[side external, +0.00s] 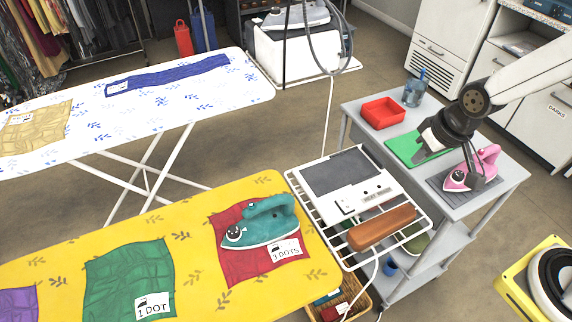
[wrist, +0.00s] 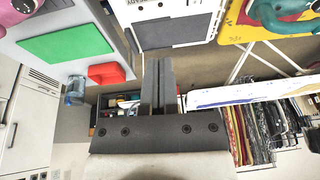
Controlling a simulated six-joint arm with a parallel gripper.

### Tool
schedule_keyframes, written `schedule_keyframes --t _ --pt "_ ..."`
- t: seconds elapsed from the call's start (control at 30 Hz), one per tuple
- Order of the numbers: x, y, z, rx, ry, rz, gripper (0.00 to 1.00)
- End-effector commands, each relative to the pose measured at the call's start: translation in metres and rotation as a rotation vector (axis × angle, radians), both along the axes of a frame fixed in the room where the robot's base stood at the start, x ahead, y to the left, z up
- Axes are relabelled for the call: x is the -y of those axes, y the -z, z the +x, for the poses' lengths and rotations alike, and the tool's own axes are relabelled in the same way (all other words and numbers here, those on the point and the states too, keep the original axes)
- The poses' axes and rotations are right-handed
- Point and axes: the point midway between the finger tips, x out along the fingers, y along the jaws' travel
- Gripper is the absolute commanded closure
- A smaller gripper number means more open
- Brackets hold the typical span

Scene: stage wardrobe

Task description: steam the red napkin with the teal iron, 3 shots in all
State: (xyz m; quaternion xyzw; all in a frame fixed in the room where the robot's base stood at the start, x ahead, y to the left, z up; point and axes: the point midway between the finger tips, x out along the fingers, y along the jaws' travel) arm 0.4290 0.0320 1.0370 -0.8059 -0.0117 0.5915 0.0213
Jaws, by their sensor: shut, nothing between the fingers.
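The teal iron (side external: 262,222) sits flat on the red napkin (side external: 232,268) on the yellow ironing board. The napkin's tag (side external: 284,251) appears to read "3 DOTS" beside a small iron picture. The iron covers the napkin's upper middle. In the wrist view the teal iron (wrist: 284,14) and red napkin (wrist: 246,14) are cut off at the top right. My gripper (side external: 422,156) is shut and empty above the grey cart, apart from the iron; its closed fingers (wrist: 158,66) also show in the wrist view.
A pink iron (side external: 486,160) stands on the cart by a green mat (side external: 402,143), red tray (side external: 382,112) and blue jar (side external: 415,88). A green napkin (side external: 122,272) tagged "1 DOT" lies left.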

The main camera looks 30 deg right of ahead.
Motion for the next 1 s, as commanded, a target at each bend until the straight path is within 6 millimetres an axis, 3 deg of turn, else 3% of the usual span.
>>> schedule_keyframes --t 0.3,0.5,0.8,1.0 --pt "-0.086 -0.006 0.062 0.130 0.011 0.123 1.00" --pt "-0.150 -0.009 0.091 0.202 0.026 0.221 1.00" --pt "-0.249 -0.011 0.110 0.278 0.051 0.374 1.00" --pt "-0.294 -0.011 0.110 0.303 0.066 0.448 1.00"
